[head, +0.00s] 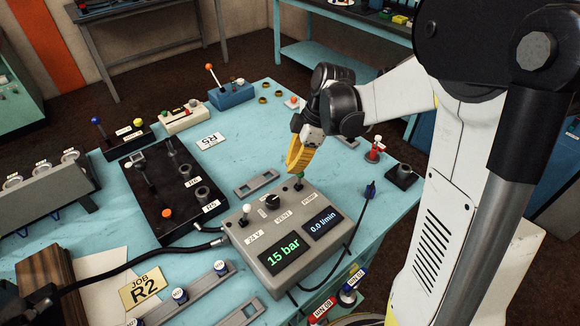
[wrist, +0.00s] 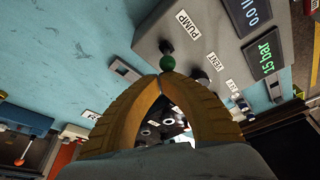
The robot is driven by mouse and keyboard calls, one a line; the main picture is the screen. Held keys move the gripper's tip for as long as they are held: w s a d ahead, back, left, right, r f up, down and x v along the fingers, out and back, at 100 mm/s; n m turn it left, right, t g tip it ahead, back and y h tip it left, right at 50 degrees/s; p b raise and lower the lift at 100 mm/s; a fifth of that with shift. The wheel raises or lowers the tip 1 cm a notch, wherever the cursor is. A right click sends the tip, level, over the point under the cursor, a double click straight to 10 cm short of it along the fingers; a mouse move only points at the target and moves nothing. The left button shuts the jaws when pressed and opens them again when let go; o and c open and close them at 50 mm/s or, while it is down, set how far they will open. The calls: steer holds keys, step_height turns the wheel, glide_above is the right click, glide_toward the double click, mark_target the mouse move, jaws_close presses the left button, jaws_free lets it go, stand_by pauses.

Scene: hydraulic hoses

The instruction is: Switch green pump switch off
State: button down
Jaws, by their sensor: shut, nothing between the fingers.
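The green pump switch (head: 299,184) is a small lever with a green ball tip on top of the grey control box (head: 252,228), beside the PUMP label. In the wrist view the green ball (wrist: 167,63) shows just past my fingertips, with its dark base (wrist: 166,47) behind it. My gripper (head: 292,168), with yellow fingers, is shut and empty. In the wrist view its fingertips (wrist: 158,78) meet right at the green ball, touching it or very close; I cannot tell which. The box displays read 15 bar and 0.0 l/min.
A white-tipped lever (head: 244,212) and a black knob (head: 271,201) stand on the same box. A black manifold block (head: 165,200) lies left of it. Cables run from the box. A red-and-white fitting (head: 375,148) and black block (head: 403,176) stand right.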

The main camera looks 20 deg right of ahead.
steer(key=shift+w+d, duration=0.15)
steer(key=shift+d, duration=0.2)
steer(key=shift+r, duration=0.1)
steer(key=shift+r+p, duration=0.6)
steer(key=shift+r, duration=0.15)
steer(key=w+a+r+p, duration=0.1)
steer(key=a+r+p, duration=0.1)
steer(key=a+r, duration=0.1)
steer(key=d+r+p, duration=0.1)
steer(key=d+r, duration=0.4)
steer(key=d, duration=0.2)
steer(key=shift+w+d, duration=0.3)
steer(key=shift+w, duration=0.15)
